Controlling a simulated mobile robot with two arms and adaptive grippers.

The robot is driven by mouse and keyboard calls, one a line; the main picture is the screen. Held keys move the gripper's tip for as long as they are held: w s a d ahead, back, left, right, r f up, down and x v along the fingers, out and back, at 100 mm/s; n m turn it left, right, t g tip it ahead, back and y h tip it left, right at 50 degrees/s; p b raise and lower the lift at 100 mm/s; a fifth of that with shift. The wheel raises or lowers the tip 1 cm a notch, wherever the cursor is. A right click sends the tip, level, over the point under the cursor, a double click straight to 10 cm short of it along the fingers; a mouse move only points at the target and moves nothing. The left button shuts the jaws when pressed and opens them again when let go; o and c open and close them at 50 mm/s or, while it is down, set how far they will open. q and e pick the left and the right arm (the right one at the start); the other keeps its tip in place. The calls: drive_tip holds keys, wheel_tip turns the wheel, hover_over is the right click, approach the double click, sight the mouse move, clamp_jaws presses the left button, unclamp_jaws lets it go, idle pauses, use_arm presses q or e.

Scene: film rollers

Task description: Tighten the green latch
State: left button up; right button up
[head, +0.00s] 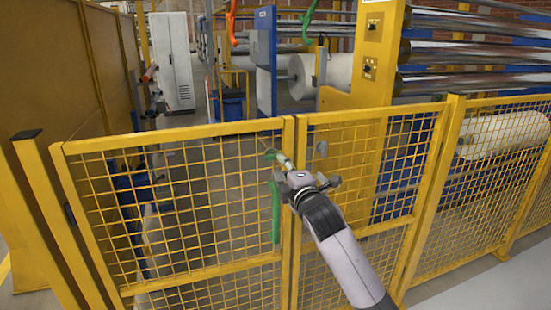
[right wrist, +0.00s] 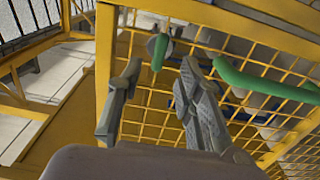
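The yellow mesh gate (head: 180,139) has a short green lever (head: 269,155) near its top edge, by the centre post. In the right wrist view, this green lever (right wrist: 158,52) hangs from a round grey pivot. A longer green handle (head: 275,212) is fixed lower down on the gate; it also crosses the right side of the right wrist view (right wrist: 255,79). My right gripper (head: 287,165) is open at the gate's top. In the right wrist view its fingers (right wrist: 160,68) are apart, with the short lever showing between and beyond their tips. Contact cannot be told. My left gripper is out of view.
A second mesh panel (head: 372,117) adjoins the gate on the right, and more yellow fencing continues beyond it. Behind stand metal rollers (head: 470,55), a white film roll (head: 320,75) and a grey cabinet (head: 172,62). Orange (head: 231,22) and green (head: 309,22) hooked pieces show at the top.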

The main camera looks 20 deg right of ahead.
sight(275, 159)
drive_tip(key=shift+w+a, duration=0.15)
drive_tip(key=shift+w, duration=2.95)
drive_tip(key=shift+c, duration=0.3)
clamp_jaws()
